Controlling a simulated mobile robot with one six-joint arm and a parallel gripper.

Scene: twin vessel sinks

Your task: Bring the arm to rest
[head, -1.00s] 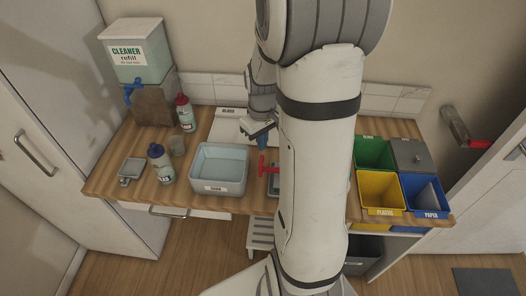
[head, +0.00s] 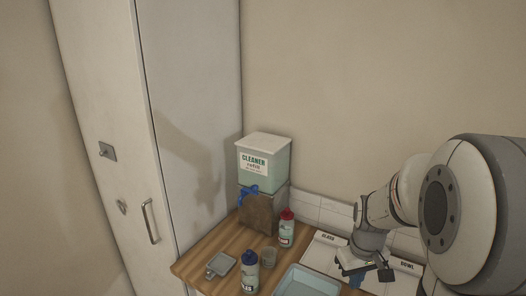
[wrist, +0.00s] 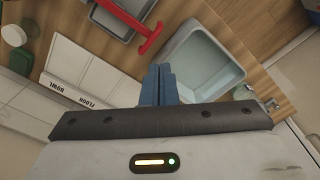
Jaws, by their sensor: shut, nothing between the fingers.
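My gripper (head: 352,268) hangs over the white labelled panels at the back of the counter, at the lower right of the head view. Its blue fingers also show in the wrist view (wrist: 157,86), pressed together with nothing between them. My arm comes in from the right edge of the head view, bent, with the gripper tilted down. In the wrist view the pale blue basin (wrist: 222,62) lies just beyond the fingertips and to the right.
The cleaner tank (head: 265,161) is behind. A red handle (wrist: 152,40) shows in the wrist view.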

